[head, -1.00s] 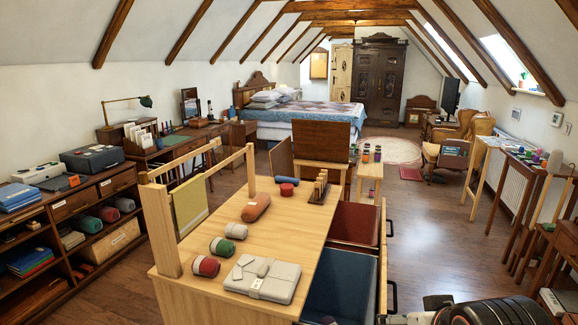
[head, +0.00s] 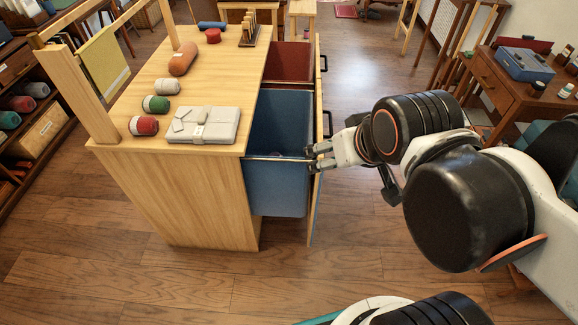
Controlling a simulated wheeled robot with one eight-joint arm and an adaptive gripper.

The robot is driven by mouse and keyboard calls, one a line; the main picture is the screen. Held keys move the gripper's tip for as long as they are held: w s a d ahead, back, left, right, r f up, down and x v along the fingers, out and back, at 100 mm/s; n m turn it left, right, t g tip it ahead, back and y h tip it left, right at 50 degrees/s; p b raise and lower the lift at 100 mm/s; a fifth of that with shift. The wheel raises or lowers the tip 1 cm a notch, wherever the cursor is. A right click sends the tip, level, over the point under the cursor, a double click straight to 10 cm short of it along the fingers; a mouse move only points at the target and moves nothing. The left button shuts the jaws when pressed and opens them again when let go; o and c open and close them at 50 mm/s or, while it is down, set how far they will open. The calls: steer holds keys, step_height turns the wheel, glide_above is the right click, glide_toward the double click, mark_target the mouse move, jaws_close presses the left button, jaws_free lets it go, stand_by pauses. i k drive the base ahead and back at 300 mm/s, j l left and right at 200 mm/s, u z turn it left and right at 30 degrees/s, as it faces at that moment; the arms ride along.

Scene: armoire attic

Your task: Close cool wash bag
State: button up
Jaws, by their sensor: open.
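The blue bag (head: 278,190), which I take to be the cool wash bag, hangs in a drawer frame pulled out from the right side of the wooden cabinet (head: 165,195). Its top is open and its inside shows. A wooden front panel (head: 316,205) with a dark handle (head: 328,122) stands at its right. My gripper (head: 314,156) is open at the near top corner of this panel, by the end of the metal rail (head: 280,158). Whether it touches the panel is unclear. No held thing shows.
A red bag (head: 288,62) is also pulled out, just beyond the blue one. The cabinet top holds a grey folded bundle (head: 203,125), several rolls and a rack (head: 250,35). A desk (head: 510,90) stands at right. Floor is clear in front.

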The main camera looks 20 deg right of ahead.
mark_target(284, 122)
steer(key=l+u, duration=0.15)
steer(key=l, duration=0.35)
steer(key=k+l+u, duration=0.15)
steer(key=l, duration=0.3)
steer(key=l+u, duration=0.1)
steer(key=l, duration=0.4)
steer(key=i+l+u, duration=0.3)
steer(key=l, duration=0.2)
steer(key=i+z, duration=0.1)
steer(key=i+j, duration=0.05)
